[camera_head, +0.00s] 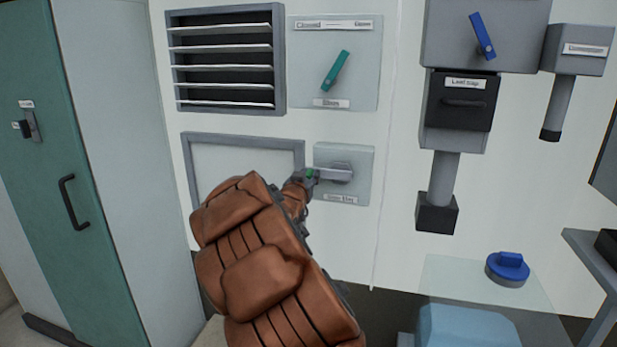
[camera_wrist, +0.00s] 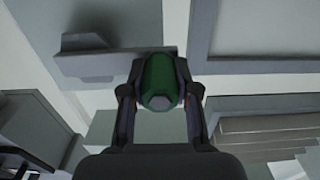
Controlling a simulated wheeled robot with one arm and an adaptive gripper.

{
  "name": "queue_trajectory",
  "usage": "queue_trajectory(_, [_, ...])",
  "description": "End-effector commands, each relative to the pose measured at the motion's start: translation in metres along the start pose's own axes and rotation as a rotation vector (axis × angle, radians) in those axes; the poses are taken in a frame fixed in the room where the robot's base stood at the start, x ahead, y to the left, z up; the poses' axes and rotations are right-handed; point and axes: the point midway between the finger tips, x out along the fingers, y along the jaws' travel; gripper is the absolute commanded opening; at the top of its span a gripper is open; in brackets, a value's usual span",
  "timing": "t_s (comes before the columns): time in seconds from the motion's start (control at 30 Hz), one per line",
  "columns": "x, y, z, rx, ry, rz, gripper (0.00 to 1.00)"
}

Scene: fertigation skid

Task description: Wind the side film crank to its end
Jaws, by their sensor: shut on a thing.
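The side film crank is a grey arm (camera_head: 333,174) on a pale square plate (camera_head: 356,190) low on the white wall, with a label beneath it. Its green knob (camera_head: 309,173) is at the arm's left end. My gripper (camera_head: 307,178) is shut on that knob. In the wrist view the green knob (camera_wrist: 160,82) sits between the two fingers of my gripper (camera_wrist: 160,105), and the grey crank arm (camera_wrist: 110,68) runs to the left. The crank arm lies about level, pointing left in the head view. My brown arm hides part of the wall below.
Above are a louvred vent (camera_head: 224,62) and a plate with a teal lever (camera_head: 335,71). A grey-framed panel (camera_head: 245,140) is left of the crank. A teal door (camera_head: 60,150) stands far left. Grey boxes with a blue lever (camera_head: 482,36) and a blue-capped tank (camera_head: 508,268) are right.

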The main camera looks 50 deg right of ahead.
Motion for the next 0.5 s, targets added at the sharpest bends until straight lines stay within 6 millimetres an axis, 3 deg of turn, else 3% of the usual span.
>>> queue_trajectory(0.2, [0.0, 0.0002, 0.0, 0.0, 0.0, 0.0, 0.0])
queue_trajectory(0.5, [0.0, 0.0003, 0.0, 0.0, 0.0, 0.0, 0.0])
